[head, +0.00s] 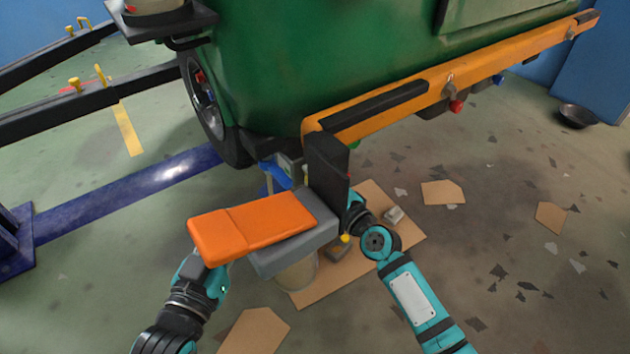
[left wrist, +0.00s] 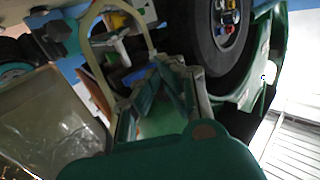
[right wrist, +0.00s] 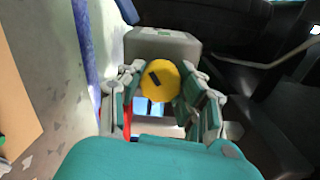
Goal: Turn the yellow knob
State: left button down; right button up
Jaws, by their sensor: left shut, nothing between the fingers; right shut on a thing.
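The round yellow knob (right wrist: 160,80) with a dark slot shows in the right wrist view, in front of a grey box. My right gripper (right wrist: 166,88) has its fingers on either side of the knob and is shut on it. In the head view my right forearm reaches in beside the black seat back, and the fingers are mostly hidden there.
An orange-cushioned seat (head: 250,228) with a black back (head: 326,175) stands between my arms. Behind it is a green rickshaw body (head: 330,65) with an orange beam (head: 470,70) and a wheel. A blue lift bar (head: 130,195) lies at left. Cardboard pieces (head: 442,193) lie on the floor.

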jog(key=shift+f+n, duration=0.1)
jog(key=shift+n, duration=1.8)
jog(key=n, duration=0.2)
jog(key=shift+n, duration=1.5)
pick_arm(q)
jog(key=shift+s+a+f+g+p, duration=0.2)
jog(key=shift+f+g, duration=0.2)
jog(key=shift+f, duration=0.25)
jog(key=shift+s+a+f+g+p, duration=0.1)
jog(key=shift+f+g+p, duration=0.1)
jog(key=shift+f+g, duration=0.3)
pick_arm(e)
jog(key=shift+n, duration=1.1)
pick_arm(q)
jog(key=shift+f, duration=0.1)
